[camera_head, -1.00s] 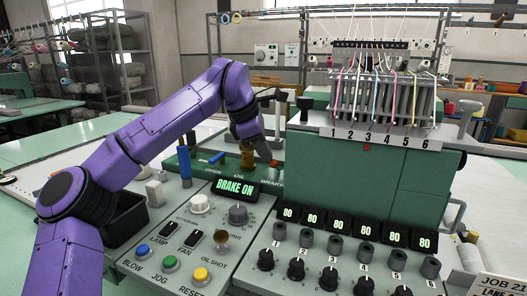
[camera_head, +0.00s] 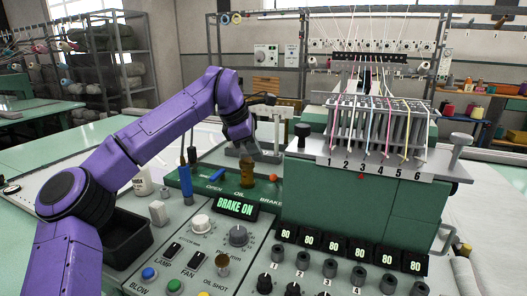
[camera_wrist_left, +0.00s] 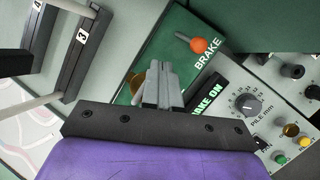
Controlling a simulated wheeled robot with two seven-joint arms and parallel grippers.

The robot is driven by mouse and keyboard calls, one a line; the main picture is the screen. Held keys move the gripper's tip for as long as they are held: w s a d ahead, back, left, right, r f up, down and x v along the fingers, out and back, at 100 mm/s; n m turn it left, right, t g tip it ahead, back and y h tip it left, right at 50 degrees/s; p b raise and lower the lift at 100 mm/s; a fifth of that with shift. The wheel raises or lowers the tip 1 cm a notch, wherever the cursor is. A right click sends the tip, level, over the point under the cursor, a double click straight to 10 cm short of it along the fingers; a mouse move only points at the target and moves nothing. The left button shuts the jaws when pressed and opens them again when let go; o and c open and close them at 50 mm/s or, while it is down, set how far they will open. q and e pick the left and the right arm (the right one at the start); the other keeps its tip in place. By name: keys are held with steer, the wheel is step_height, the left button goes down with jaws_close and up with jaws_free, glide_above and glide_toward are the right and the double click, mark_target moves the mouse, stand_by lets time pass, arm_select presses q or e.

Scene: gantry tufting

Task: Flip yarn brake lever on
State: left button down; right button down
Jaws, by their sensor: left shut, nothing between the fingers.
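The yarn brake lever has an orange ball tip (camera_head: 273,178) and stands on the green panel by the word BRAKE. In the left wrist view its orange ball (camera_wrist_left: 198,45) and short metal stem show clear of my fingers. The display (camera_head: 235,207) reads BRAKE ON. My left gripper (camera_head: 250,151) is above and behind the green panel, apart from the lever, up and left of the ball. In the left wrist view its fingers (camera_wrist_left: 160,85) are closed together and empty. My right gripper is not in view.
The green yarn head (camera_head: 365,205) with numbered yarns rises close on the right. A black bin (camera_head: 125,240) sits at the left.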

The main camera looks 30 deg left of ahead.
arm_select(q)
steer(key=v, duration=0.8)
steer(key=shift+s+d+r, duration=0.2)
steer(key=shift+s+r, duration=0.05)
steer(key=c, duration=1.5)
jaws_free()
steer(key=shift+r+p, duration=0.2)
steer(key=shift+p, duration=0.15)
steer(key=o, duration=0.5)
steer(key=w+d+g+p, duration=0.1)
steer(key=w+p, duration=0.1)
steer(key=p, duration=0.3)
steer(key=shift+w+d, duration=0.1)
steer(key=shift+d, duration=0.25)
steer(key=shift+c, duration=0.2)
steer(key=n+g+p, duration=0.3)
steer(key=n, duration=1.2)
glide_toward(273, 175)
steer(key=f, duration=0.3)
steer(key=d+f, duration=0.1)
steer(key=f, duration=0.3)
steer(key=d+f+p, duration=0.1)
steer(key=f, duration=0.3)
steer(key=shift+w, duration=0.35)
jaws_close()
